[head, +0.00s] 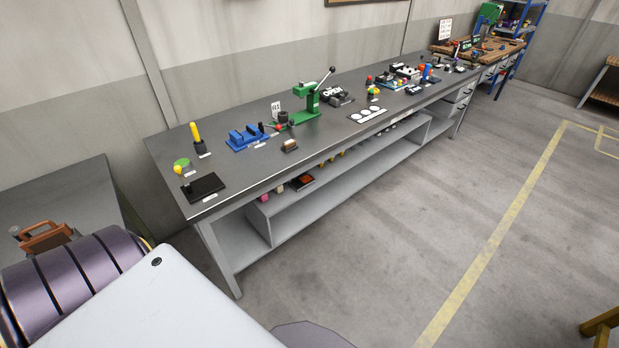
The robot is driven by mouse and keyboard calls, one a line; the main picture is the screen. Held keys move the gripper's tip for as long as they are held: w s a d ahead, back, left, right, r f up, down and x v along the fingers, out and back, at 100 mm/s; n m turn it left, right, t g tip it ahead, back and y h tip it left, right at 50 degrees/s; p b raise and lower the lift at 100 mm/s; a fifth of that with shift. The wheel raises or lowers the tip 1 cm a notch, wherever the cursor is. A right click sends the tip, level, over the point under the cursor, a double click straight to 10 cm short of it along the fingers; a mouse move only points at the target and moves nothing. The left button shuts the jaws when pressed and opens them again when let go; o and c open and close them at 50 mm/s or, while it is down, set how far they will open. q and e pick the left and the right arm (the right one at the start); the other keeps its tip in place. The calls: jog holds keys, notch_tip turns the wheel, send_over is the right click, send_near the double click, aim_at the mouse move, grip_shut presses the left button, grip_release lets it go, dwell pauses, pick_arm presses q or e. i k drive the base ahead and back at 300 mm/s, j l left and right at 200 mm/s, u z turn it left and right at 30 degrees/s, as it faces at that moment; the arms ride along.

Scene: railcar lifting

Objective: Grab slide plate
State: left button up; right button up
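I cannot tell for sure which thing is the slide plate. A flat black plate (203,186) lies near the left front corner of the long grey workbench (240,178). A flat piece with white round spots (368,115) lies near the bench's front edge further right. Neither of my grippers shows in the head view, so their state and place are hidden.
The bench also holds a blue vise (247,137), a green press (307,105), a yellow-handled tool (196,138) and several small parts. A dark table (65,190) with an orange-brown object (45,237) is at left. The grey floor (400,230) before the bench is clear.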

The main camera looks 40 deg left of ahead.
aim_at(298, 184)
jog(key=i, duration=0.85)
jog(key=i+u, duration=0.3)
jog(key=i+l+u, duration=0.35)
jog(key=i, duration=0.15)
jog(key=i+l+u, duration=0.15)
jog(key=i+u, duration=0.15)
jog(key=u, duration=0.15)
jog(key=i+l+u, duration=0.25)
jog(key=u, duration=0.2)
jog(key=i+l+u, duration=0.2)
jog(key=u, duration=0.25)
jog(key=i+l+u, duration=0.1)
jog(key=l+u, duration=0.7)
jog(key=l, duration=0.35)
jog(key=l+u, duration=0.35)
jog(key=l, duration=0.35)
